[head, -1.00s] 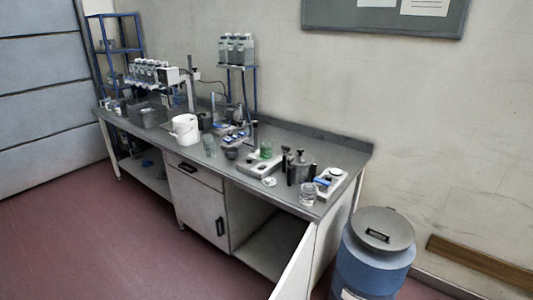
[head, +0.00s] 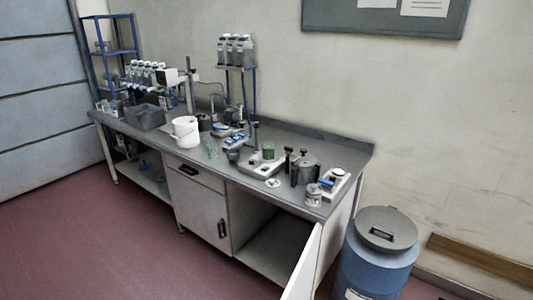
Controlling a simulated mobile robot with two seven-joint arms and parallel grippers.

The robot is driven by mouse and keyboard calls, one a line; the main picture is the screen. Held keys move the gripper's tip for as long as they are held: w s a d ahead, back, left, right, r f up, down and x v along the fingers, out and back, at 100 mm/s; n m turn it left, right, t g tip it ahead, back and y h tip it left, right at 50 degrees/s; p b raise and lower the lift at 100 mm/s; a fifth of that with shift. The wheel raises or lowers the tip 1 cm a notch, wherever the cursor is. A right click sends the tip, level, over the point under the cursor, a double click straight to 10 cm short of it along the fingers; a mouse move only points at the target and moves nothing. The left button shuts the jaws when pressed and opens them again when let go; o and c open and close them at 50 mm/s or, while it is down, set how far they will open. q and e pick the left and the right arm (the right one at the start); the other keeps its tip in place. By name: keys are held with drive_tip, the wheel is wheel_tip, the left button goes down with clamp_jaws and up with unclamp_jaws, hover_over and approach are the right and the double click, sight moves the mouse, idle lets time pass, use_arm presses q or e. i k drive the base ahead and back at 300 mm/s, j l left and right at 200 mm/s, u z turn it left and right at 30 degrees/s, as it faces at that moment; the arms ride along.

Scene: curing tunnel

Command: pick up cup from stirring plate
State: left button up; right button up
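A small cup with green contents (head: 268,151) stands upright on a white stirring plate (head: 256,171) in the right half of the bench, in the head view. A dark upright post rises beside it at the back left of the plate. The cup looks clear-walled, but it is small and its rim is hard to make out. Neither of my grippers is in view.
The grey bench (head: 205,168) stands along the wall. A white bucket (head: 184,132), a dark pot (head: 307,170) and a glass beaker (head: 313,194) stand on it. A cabinet door (head: 303,264) hangs open at the front right. A blue barrel (head: 374,266) stands right of the bench. The red floor in front is clear.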

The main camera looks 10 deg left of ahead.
sight(268, 150)
drive_tip(key=j+z, duration=0.3)
drive_tip(key=j, duration=0.75)
drive_tip(key=j+z, duration=0.5)
drive_tip(key=j, duration=0.5)
drive_tip(key=i+j+z, duration=0.2)
drive_tip(key=j+z, duration=0.2)
drive_tip(key=j, duration=0.25)
drive_tip(key=i+j+z, duration=0.2)
drive_tip(key=j, duration=0.15)
